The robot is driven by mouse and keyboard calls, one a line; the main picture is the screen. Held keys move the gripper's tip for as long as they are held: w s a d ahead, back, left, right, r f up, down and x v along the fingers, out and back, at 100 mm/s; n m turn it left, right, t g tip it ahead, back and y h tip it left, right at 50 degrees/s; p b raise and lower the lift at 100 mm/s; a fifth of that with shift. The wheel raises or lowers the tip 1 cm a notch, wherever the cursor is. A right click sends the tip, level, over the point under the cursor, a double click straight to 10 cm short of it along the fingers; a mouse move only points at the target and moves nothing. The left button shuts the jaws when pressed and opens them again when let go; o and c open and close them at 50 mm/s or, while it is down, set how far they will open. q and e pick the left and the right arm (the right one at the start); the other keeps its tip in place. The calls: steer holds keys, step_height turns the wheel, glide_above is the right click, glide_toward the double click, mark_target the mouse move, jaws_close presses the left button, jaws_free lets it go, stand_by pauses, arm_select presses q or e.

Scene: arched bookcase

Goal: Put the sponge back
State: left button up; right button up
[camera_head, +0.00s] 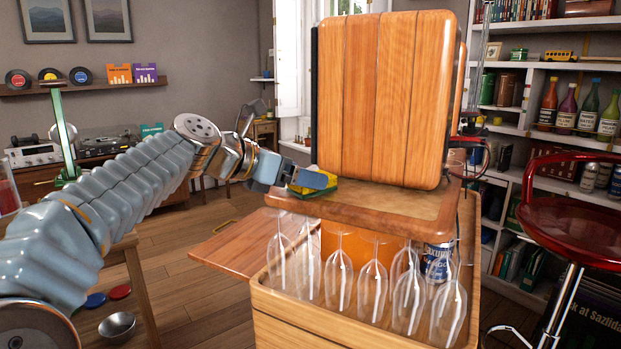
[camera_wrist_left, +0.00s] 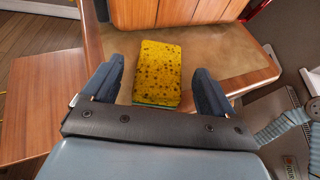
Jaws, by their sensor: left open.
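A yellow sponge with a green underside (camera_wrist_left: 157,75) lies on the wooden top board (camera_wrist_left: 225,60) of the cabinet, near its left front corner. In the head view the sponge (camera_head: 317,189) is partly hidden by my left gripper (camera_head: 308,182). My left gripper (camera_wrist_left: 160,90) is open, with one finger on each side of the sponge. A gap shows between the sponge and the right finger; the left finger is close to it. Whether either finger touches it I cannot tell. My right gripper is not in view.
A large slatted wooden panel (camera_head: 382,98) stands upright on the board behind the sponge. Several upside-down wine glasses (camera_head: 372,285) and a blue can (camera_head: 437,262) are below the board. A red stool (camera_head: 575,210) stands at right.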

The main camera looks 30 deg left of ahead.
arm_select(q)
steer(key=v, duration=0.8)
steer(key=shift+s, duration=0.35)
steer(key=shift+a+r, duration=0.1)
steer(key=shift+r, duration=0.05)
